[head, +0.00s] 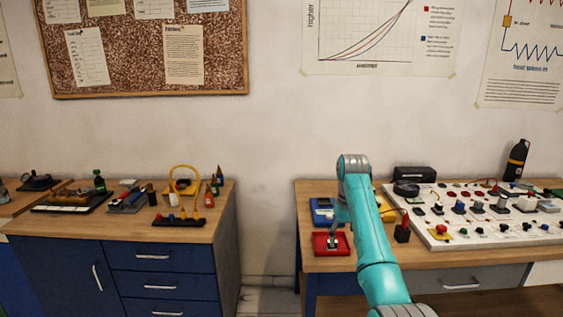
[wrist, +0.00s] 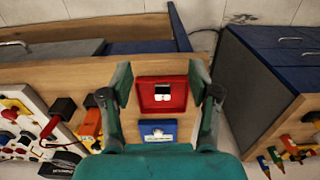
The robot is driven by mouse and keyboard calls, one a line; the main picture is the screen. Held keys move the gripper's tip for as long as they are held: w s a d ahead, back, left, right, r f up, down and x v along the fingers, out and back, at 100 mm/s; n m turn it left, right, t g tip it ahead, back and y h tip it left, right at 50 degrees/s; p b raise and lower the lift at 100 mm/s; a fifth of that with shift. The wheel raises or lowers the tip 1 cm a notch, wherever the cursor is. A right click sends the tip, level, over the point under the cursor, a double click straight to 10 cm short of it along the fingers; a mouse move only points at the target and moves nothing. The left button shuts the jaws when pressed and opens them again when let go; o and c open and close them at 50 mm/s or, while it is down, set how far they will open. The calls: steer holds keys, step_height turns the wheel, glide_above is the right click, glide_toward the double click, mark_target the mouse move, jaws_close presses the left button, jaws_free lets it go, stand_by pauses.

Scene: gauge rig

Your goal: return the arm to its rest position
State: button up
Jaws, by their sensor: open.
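My turquoise arm reaches forward over the right-hand table in the head view, its elbow bent at the top. My gripper (head: 338,222) hangs down from it near the red tray, partly hidden by the arm. In the wrist view my gripper (wrist: 160,88) has its two fingers wide apart with nothing between them. The red tray (head: 318,238) lies beyond and below the fingers, and it also shows in the wrist view (wrist: 145,105). A small white and black piece (wrist: 162,92) sits inside that tray.
A blue tray (head: 320,204) lies behind the red one. A white panel (head: 460,225) with knobs and terminals fills the table's right part. A black bottle (head: 517,160) stands behind it. A floor gap separates this table from the blue cabinet (head: 160,259) at left.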

steer(key=s+f+t, duration=0.2)
steer(key=s+f, duration=0.2)
steer(key=f, duration=1)
steer(key=s+f+t, duration=0.1)
steer(key=s+f, duration=0.3)
steer(key=f, duration=1.1)
steer(key=s+f+t, duration=0.4)
steer(key=s+f, duration=1)
steer(key=s, duration=0.4)
steer(key=s+r+t, duration=0.2)
steer(key=s+r, duration=0.1)
steer(key=s, duration=0.9)
steer(key=s+r+t, duration=0.2)
steer(key=s, duration=1)
steer(key=s+r+t, duration=0.2)
steer(key=s+r, duration=0.7)
steer(key=r, duration=0.3)
steer(key=s+r+t, duration=0.1)
steer(key=s+r, duration=0.8)
steer(key=r, duration=0.2)
steer(key=shift+r+t, duration=0.4)
